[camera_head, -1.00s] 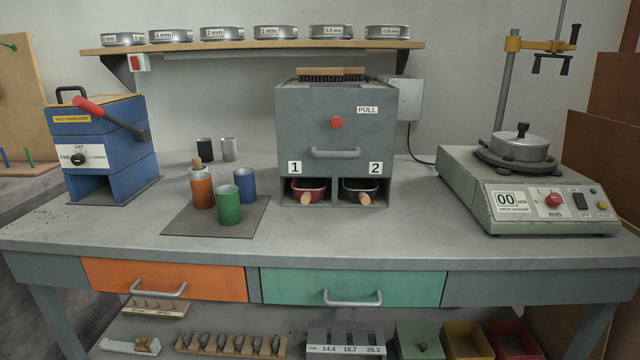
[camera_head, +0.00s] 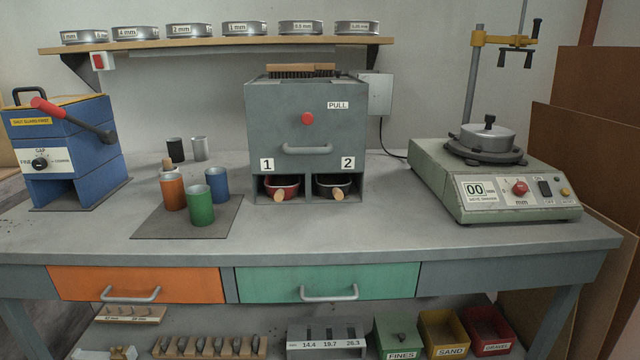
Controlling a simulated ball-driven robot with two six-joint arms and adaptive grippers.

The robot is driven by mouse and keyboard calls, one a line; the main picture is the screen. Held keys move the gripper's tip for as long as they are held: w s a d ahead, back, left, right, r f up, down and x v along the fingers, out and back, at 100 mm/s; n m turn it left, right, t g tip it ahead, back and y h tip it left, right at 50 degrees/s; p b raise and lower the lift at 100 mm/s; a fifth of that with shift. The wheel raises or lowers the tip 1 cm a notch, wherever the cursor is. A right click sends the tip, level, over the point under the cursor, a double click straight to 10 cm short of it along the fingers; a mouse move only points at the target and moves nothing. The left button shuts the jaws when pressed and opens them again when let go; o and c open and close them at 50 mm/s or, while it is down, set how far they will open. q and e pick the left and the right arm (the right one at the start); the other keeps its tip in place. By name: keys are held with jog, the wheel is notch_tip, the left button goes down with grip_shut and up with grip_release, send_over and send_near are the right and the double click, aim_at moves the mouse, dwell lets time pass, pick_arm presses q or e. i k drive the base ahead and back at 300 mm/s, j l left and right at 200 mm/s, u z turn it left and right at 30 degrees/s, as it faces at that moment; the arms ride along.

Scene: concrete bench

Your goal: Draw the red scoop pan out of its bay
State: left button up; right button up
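The red scoop pan (camera_head: 283,185) sits in bay 1, the left opening at the bottom of the grey cabinet (camera_head: 263,120). Its wooden handle (camera_head: 279,196) points out toward me. A black scoop pan (camera_head: 333,183) sits in bay 2 on the right, its wooden handle (camera_head: 338,195) also facing out. The cabinet has a grey bar handle, a red knob and a "PULL" label above the bays. The rear of both pans is hidden inside the bays. Neither of my grippers shows in the head view.
Several coloured cups (camera_head: 201,208) stand on and behind a dark mat left of the cabinet. A blue machine (camera_head: 80,150) stands far left, and a green sieve shaker (camera_head: 480,185) stands right. The bench top (camera_head: 330,232) before the bays is clear.

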aim_at(282, 184)
jog(key=i+l+u, duration=0.35)
jog(key=l, duration=0.25)
jog(key=i+l+u, duration=0.4)
jog(key=l, duration=0.4)
jog(key=i+l+u, duration=0.2)
jog(key=l, duration=0.2)
jog(key=i+l+u, duration=0.15)
jog(key=l, duration=0.25)
